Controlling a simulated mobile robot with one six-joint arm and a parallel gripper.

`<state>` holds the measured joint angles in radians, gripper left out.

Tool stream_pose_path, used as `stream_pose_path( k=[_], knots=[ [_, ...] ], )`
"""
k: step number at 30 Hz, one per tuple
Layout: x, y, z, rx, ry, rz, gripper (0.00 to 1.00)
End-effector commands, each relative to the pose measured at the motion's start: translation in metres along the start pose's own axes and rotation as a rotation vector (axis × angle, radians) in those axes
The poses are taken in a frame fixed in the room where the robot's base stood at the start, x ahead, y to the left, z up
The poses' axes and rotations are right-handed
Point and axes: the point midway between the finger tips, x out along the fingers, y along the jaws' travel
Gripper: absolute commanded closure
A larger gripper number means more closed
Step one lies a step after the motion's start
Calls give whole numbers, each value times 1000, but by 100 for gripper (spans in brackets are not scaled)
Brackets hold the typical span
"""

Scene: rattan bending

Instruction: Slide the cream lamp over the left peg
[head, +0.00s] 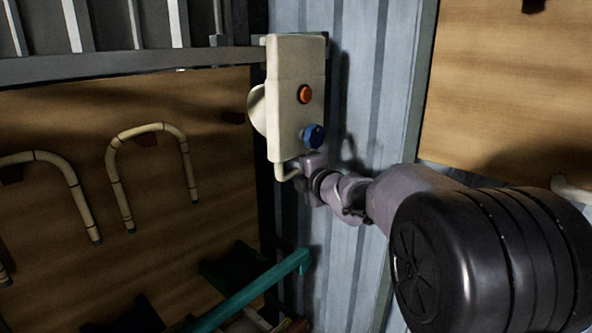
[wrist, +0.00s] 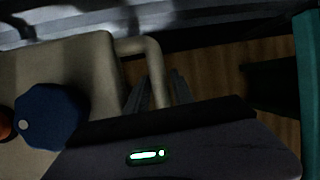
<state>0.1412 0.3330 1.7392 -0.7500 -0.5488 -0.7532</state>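The cream lamp (head: 290,110) is a tall box with an orange button (head: 305,94), a blue knob (head: 312,136) and a bent handle at its bottom. It stands nearly upright in front of the grey corrugated panel, near the end of the grey rail. My gripper (head: 300,175) is at the handle. In the wrist view the handle (wrist: 152,62) runs down between the ridged fingers (wrist: 157,92), which appear closed on it. The lamp's body (wrist: 75,70) and blue knob fill the left there. I cannot make out the left peg; the lamp hides the panel behind it.
The grey rail (head: 130,65) runs across the upper left. Bent rattan hoops (head: 150,130) hang on the wooden board (head: 190,220) at left. A teal bar (head: 255,290) slants below the lamp. A second wooden board (head: 500,90) is at right. Bare panel (head: 375,90) shows right of the lamp.

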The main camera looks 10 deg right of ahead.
Motion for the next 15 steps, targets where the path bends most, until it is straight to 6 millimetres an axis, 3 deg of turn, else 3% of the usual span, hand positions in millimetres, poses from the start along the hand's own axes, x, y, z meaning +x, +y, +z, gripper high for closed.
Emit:
stream_pose_path(
  k=[2,7,15],
  knots=[
    [0,0,0,0,0,0,71],
    [0,0,0,0,0,0,100],
    [0,0,0,0,0,1,100]
  ],
)
